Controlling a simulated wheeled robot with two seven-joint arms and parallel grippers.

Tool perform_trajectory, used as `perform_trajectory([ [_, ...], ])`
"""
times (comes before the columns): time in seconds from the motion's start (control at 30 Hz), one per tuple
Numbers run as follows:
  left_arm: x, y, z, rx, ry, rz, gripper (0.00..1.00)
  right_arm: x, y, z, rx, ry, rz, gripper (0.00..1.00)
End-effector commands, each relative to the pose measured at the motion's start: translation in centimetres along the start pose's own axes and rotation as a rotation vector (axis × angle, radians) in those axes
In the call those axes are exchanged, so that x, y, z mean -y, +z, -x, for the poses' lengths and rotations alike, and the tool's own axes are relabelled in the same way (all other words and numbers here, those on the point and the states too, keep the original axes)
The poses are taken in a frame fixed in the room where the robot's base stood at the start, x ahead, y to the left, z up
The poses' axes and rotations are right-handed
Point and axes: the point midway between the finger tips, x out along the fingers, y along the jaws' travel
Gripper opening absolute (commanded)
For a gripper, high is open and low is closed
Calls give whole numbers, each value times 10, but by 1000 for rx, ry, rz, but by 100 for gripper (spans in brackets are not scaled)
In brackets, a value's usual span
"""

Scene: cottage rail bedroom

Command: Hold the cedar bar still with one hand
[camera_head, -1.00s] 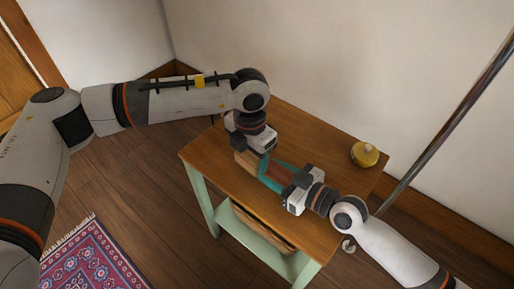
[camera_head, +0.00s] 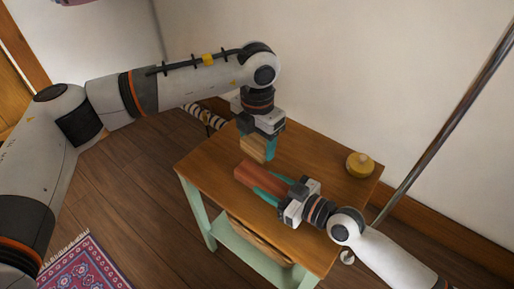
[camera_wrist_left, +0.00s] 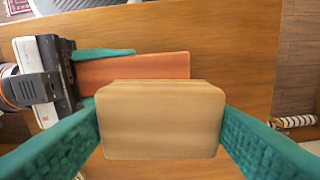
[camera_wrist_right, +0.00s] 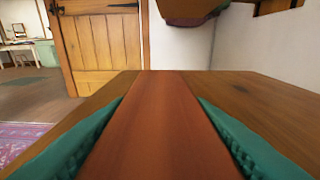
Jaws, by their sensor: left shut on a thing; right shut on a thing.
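The reddish cedar bar (camera_head: 250,177) lies along the wooden tabletop (camera_head: 215,160). My right gripper (camera_head: 262,188) is shut on it, with a teal finger along each side in the right wrist view, where the bar (camera_wrist_right: 160,125) runs straight ahead. My left gripper (camera_head: 262,146) is shut on a pale wooden block (camera_head: 253,149). The block (camera_wrist_left: 162,120) fills the space between the teal fingers in the left wrist view and hides part of the bar's edge (camera_wrist_left: 135,68). In the head view the block is behind the bar and seems raised above the table.
A yellow round object (camera_head: 360,164) stands at the table's right corner. A shiny metal pole (camera_head: 440,135) slants up beside it. A woven tray (camera_head: 258,240) sits on the green lower shelf. A striped thing (camera_head: 203,115) lies behind the table; a patterned rug (camera_head: 85,268) is on the floor.

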Motion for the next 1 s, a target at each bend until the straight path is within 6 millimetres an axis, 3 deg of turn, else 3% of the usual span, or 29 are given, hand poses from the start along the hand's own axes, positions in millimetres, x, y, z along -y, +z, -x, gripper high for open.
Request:
perform_trajectory([
  [0.3, 0, 0, 23, -1, 0, 0, 42, 0, 0, 0, 0, 0, 0, 21],
  [0.77, 0, 0, 23, 0, 0, 0, 42, 0, 0, 0, 0, 0, 0, 21],
  [0.8, 0, 0, 23, 0, 0, 0, 42, 0, 0, 0, 0, 0, 0, 48],
  [0.93, 0, 0, 23, 0, 0, -1, 42, 0, 0, 0, 0, 0, 0, 70],
  [1.0, 0, 0, 23, 0, 0, -1, 42, 0, 0, 0, 0, 0, 0, 71],
])
